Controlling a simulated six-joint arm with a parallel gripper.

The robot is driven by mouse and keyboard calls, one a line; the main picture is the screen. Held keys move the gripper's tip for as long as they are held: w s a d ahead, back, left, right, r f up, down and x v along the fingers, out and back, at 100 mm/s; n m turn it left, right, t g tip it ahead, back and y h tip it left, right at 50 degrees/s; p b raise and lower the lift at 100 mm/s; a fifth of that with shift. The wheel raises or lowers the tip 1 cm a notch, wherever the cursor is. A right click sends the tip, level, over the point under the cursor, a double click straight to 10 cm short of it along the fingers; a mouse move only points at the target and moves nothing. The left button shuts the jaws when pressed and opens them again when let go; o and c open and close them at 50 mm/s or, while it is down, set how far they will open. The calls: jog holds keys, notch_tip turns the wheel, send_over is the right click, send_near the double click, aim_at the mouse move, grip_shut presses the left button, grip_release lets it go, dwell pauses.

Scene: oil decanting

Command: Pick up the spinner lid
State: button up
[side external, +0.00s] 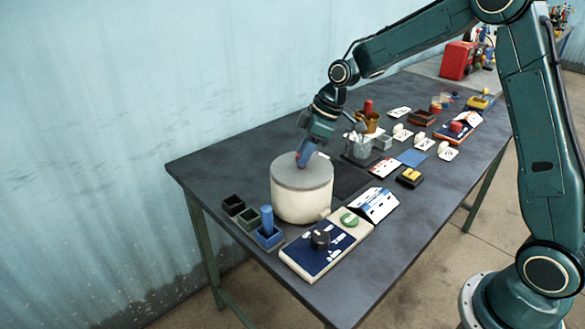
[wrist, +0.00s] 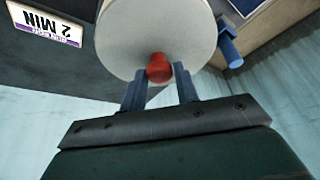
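The spinner lid (side external: 302,172) is a flat grey disc seated on top of a cream cylindrical pot (side external: 301,203). In the wrist view the lid (wrist: 150,30) fills the upper middle, with its red knob (wrist: 159,68) at the near edge of the disc. My gripper (side external: 304,160) is low over the lid at the knob. In the wrist view my gripper (wrist: 160,72) has one blue finger on each side of the knob, with the tips very close to it. I cannot tell whether they touch it. In the side view the fingers mostly hide the knob.
A blue control panel with a black dial (side external: 320,239) and a green button (side external: 349,219) adjoins the pot's front. Small dark bins and a blue peg (side external: 267,219) stand to its left. A white sign (side external: 374,204) stands at right. Several small items crowd the table behind.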

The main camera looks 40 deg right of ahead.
jog(key=c, duration=0.5)
jog(key=shift+r, duration=0.15)
notch_tip(320, 180, up, 20)
jog(key=shift+f, duration=0.15)
dwell(0.4)
dwell(0.5)
